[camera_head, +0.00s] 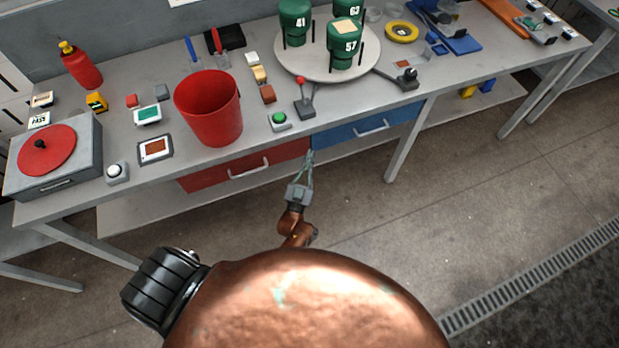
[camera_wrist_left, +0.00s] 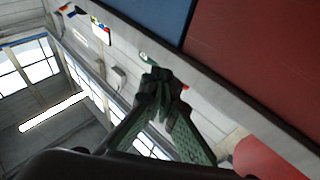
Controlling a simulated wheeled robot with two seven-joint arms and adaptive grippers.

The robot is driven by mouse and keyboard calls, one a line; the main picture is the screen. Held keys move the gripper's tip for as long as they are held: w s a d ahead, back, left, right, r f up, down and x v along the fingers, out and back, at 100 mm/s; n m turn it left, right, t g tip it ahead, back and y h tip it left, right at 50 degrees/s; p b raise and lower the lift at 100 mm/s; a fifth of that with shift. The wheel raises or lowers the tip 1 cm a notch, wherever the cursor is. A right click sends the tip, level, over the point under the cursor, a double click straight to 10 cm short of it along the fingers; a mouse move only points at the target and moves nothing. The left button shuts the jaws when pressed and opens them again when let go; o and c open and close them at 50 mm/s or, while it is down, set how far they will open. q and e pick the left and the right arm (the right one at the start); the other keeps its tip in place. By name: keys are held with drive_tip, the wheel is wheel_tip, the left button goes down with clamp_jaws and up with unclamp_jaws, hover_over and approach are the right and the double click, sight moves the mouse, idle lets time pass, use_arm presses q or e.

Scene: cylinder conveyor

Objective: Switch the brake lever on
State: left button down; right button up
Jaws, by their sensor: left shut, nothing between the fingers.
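A lever with a red ball knob (camera_head: 303,92) stands on a dark base near the front edge of the table, to the right of the green button. A second, black-handled lever (camera_head: 407,76) stands on a grey base farther right. No label shows which one is the brake lever. My left gripper (camera_head: 309,157) is shut and empty, in front of the table edge, between the red and blue drawers and apart from both levers. In the left wrist view its fingertips (camera_wrist_left: 160,80) are together below the drawer fronts.
A green button (camera_head: 279,122) sits close to the red-knobbed lever. A round turntable (camera_head: 300,66) with green canisters is behind it. A red bin (camera_head: 209,108) stands to the left. The red drawer (camera_head: 218,178) and blue drawer (camera_head: 345,136) are under the tabletop.

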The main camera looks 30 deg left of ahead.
use_arm(q)
wheel_tip(320, 180, down, 11)
drive_tip(key=s+d+m+g+h+p, duration=0.1)
drive_tip(key=s+g+h, duration=0.1)
drive_tip(key=g, duration=0.1)
drive_tip(key=shift+s+d+r+m+h, duration=0.2)
drive_tip(key=shift+s+m+h, duration=0.15)
drive_tip(key=shift+m+h, duration=0.05)
drive_tip(key=s+f+m+g+h, duration=0.1)
drive_tip(key=s+f+g, duration=0.3)
drive_tip(key=s+f, duration=0.75)
drive_tip(key=s+f+g+h, duration=0.1)
drive_tip(key=s+f+g, duration=0.3)
drive_tip(key=s+f, duration=0.75)
drive_tip(key=s+a+f+g, duration=0.2)
drive_tip(key=s+f, duration=0.3)
drive_tip(key=s, duration=0.5)
drive_tip(key=s+a+f+g, duration=0.3)
drive_tip(key=s+f, duration=0.3)
drive_tip(key=s, duration=0.5)
drive_tip(key=s+a+f+g+y, duration=0.1)
drive_tip(key=s+f+g, duration=0.4)
drive_tip(key=s, duration=0.6)
drive_tip(key=shift+a+f, duration=0.5)
drive_tip(key=shift+a, duration=0.3)
drive_tip(key=shift+w+d, duration=0.1)
